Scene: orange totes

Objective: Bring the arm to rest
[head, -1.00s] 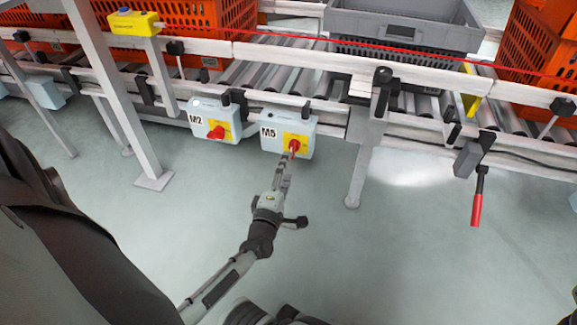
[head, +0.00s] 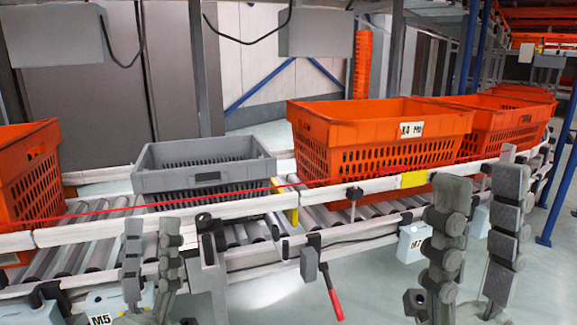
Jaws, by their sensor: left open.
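My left gripper (head: 151,228) stands upright at the lower left of the head view, in front of the roller conveyor (head: 95,255). Its two fingers point up and are apart, with nothing between them. My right gripper (head: 478,175) is upright at the lower right, larger in the picture. Its two fingers are spread wide and hold nothing. The light blue M5 box (head: 100,303) shows only partly at the bottom left, beside and behind my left gripper. Its red switch is not visible.
A grey tote (head: 205,178) and orange totes (head: 385,130) sit on the conveyor. A red-handled lever (head: 335,303) hangs from its front rail. Another light blue box (head: 411,243) is behind my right gripper. Open floor (head: 375,290) shows between the grippers.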

